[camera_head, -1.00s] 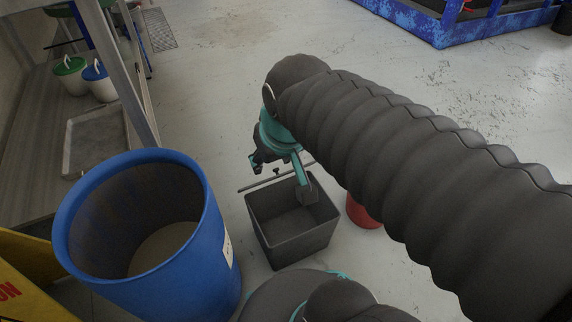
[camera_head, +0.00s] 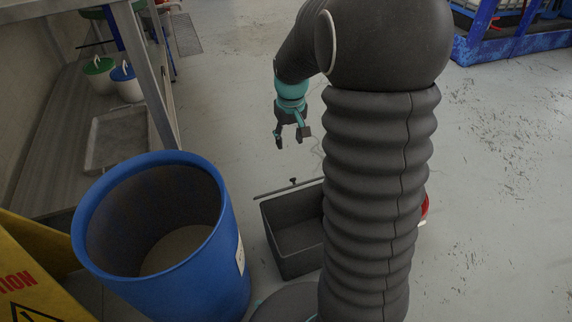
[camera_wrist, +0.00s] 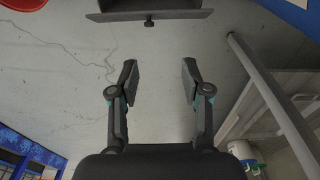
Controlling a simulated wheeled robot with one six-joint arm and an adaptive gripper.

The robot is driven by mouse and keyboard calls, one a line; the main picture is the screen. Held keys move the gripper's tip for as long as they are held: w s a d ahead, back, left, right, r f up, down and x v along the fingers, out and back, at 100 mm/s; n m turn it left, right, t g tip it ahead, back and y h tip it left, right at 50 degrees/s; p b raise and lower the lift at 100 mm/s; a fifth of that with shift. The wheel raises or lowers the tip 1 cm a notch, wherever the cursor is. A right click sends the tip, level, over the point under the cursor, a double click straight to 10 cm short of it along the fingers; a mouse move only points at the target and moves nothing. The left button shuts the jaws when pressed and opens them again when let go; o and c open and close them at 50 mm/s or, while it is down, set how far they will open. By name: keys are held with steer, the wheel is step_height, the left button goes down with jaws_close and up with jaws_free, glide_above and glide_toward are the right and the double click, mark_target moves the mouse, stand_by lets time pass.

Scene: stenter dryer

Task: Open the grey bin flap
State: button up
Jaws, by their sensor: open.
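The grey bin (camera_head: 290,262) stands on the floor with its top open and part of its dark inside showing. My arm hides its right side. The grey flap (camera_head: 275,191) shows as a thin dark strip at the bin's far edge, with a small dark knob (camera_head: 293,181) on its far side. Its exact tilt is hard to tell. In the wrist view the flap (camera_wrist: 110,16) and the knob (camera_wrist: 149,21) are at the top edge. My gripper (camera_head: 291,137) is open and empty beyond the flap, apart from the knob. In the wrist view its fingers (camera_wrist: 159,68) are spread below the knob.
A large blue barrel (camera_head: 235,285) stands left of the bin. A yellow caution sign (camera_head: 30,280) is at the lower left. A red container (camera_head: 425,208) is mostly hidden behind my arm. The floor beyond my gripper is clear.

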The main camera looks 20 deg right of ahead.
steer(key=shift+g, duration=0.5)
steer(key=w+d+f, duration=0.1)
steer(key=f, duration=0.6)
steer(key=w+d+f+b, duration=0.1)
steer(key=f, duration=0.6)
steer(key=w+d+f, duration=0.1)
steer(key=f, duration=0.6)
steer(key=shift+w+f, duration=0.1)
steer(key=shift+w, duration=0.25)
jaws_close()
